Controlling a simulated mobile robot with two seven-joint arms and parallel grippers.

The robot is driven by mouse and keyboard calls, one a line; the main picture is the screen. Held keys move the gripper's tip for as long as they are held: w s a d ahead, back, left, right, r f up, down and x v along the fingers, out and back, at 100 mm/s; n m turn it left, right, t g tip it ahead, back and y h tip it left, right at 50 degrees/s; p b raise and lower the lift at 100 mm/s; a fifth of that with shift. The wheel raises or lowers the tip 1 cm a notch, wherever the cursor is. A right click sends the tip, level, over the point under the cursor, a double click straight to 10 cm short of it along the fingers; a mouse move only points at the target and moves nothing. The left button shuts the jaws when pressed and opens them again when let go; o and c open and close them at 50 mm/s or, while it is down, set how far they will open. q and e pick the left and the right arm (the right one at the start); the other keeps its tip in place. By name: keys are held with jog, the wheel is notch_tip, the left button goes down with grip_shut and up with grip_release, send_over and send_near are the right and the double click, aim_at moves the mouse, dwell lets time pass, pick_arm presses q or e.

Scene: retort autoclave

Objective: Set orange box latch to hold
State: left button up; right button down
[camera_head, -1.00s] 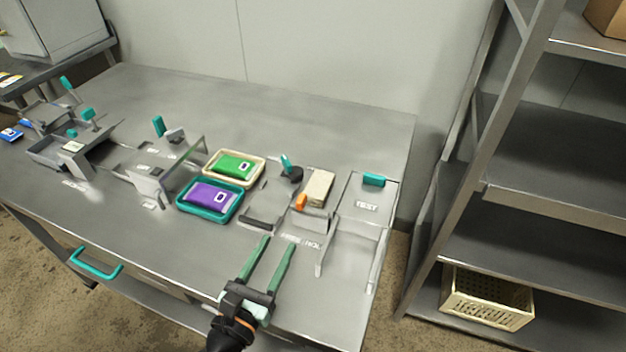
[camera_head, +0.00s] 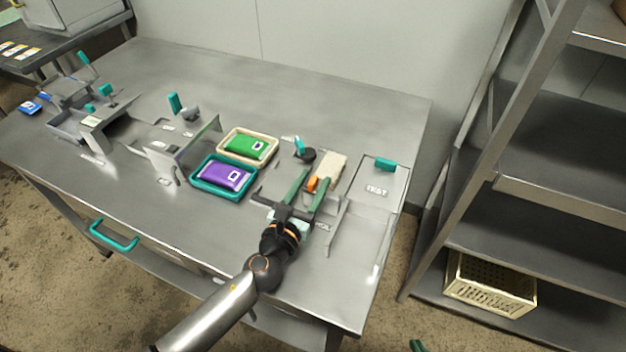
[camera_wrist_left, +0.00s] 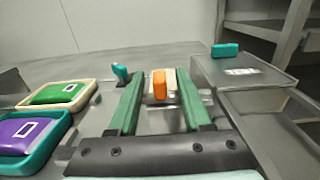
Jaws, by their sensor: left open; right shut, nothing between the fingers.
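The orange latch tab (camera_head: 312,184) stands upright in front of a cream block (camera_head: 331,167) on the steel bench. My left gripper (camera_head: 315,177) is open, with its green fingers pointing at the block, one on each side of the tab. In the left wrist view the orange tab (camera_wrist_left: 159,85) shows between the fingertips with the cream block behind it. I see no finger clearly touching it. The printed label by the latch is mostly hidden behind my gripper. The tip of my right gripper (camera_head: 416,346) just shows at the bottom edge, shut and empty.
A teal tray (camera_head: 222,194) with a purple pack and a cream tray (camera_head: 247,160) with a green pack lie left of the latch. A black knob with a teal lever (camera_head: 302,150) stands behind it. A TEST panel with a teal handle (camera_head: 385,164) is at right.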

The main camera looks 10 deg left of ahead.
pick_arm(q)
jog(key=shift+w, duration=0.2)
grip_shut()
dwell(0.3)
dwell(1.1)
